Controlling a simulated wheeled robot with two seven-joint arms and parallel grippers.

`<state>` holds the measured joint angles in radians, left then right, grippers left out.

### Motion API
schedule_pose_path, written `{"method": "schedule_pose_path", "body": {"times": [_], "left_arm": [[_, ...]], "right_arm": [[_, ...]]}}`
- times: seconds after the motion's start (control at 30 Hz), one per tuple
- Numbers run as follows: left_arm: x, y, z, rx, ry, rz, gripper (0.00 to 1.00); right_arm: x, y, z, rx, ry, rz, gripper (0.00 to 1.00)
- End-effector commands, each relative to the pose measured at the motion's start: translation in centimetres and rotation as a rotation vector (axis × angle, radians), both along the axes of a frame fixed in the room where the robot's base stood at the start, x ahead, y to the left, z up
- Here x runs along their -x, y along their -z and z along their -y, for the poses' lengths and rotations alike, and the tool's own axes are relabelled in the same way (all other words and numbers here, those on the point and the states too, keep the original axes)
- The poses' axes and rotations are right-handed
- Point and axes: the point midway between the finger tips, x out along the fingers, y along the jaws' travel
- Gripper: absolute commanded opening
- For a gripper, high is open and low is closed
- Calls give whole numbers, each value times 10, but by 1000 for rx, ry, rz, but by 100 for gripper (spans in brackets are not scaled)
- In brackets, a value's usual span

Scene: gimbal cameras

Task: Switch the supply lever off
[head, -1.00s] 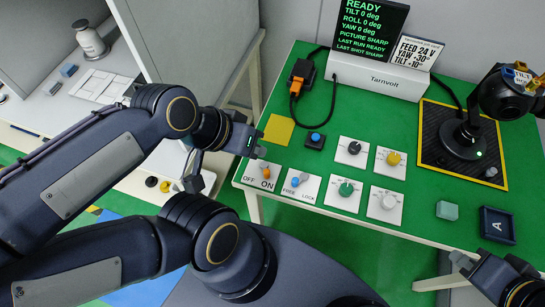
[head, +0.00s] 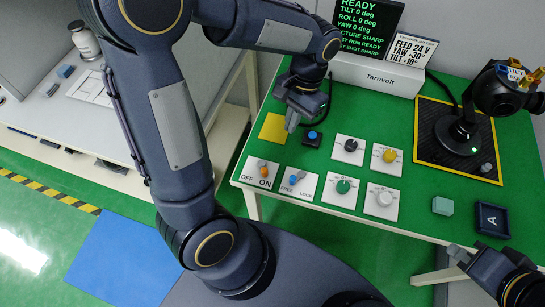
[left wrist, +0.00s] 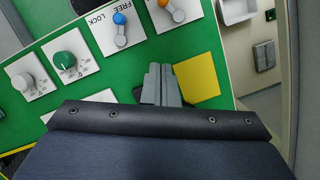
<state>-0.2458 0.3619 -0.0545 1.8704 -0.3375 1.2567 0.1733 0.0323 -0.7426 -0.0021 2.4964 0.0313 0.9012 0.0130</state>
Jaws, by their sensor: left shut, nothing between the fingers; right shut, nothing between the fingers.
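The supply lever (head: 264,170) has an orange handle on a white plate (head: 250,168) marked OFF and ON, at the near left of the green table. Its handle leans to the ON side. In the left wrist view the lever (left wrist: 178,13) is at the top edge, partly cut off. My left gripper (head: 290,128) is shut and empty, pointing down beyond the plate, between the yellow square and the blue button. Its shut fingers (left wrist: 161,82) also show in the left wrist view, apart from the lever. My right gripper (head: 456,252) is shut at the table's near right.
The FREE/LOCK lever plate (head: 306,192) sits just right of the supply plate. Several knobs, such as the black one (head: 351,146), stand further right. A blue button (head: 312,136) is close to my left fingers. A yellow square (head: 272,127) lies flat. The Tarnvolt box (head: 375,77) is behind.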

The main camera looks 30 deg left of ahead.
Motion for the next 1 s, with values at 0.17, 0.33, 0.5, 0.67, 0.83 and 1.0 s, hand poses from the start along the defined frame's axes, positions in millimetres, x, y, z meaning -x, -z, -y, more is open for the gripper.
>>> {"method": "schedule_pose_path", "body": {"times": [0.17, 0.33, 0.5, 0.67, 0.83, 1.0], "left_arm": [[0, 0, 0, 1, 0, 0, 0], [3, 11, -1, 1, 0, -2, 0], [11, 40, -2, 1, 0, -6, 0], [20, 75, -4, 0, -1, -7, 0], [33, 97, -7, 2, -1, -3, 0], [54, 96, -12, 3, -2, 0, 0]], "right_arm": [[0, 0, 0, 0, 0, 0, 0], [0, 1, 0, 0, 0, 0, 0], [0, 3, 0, 0, 0, 0, 0], [0, 4, 0, 0, 0, 0, 0], [0, 2, 0, 0, 0, 0, 0], [0, -1, 0, 0, 0, 0, 0]]}}
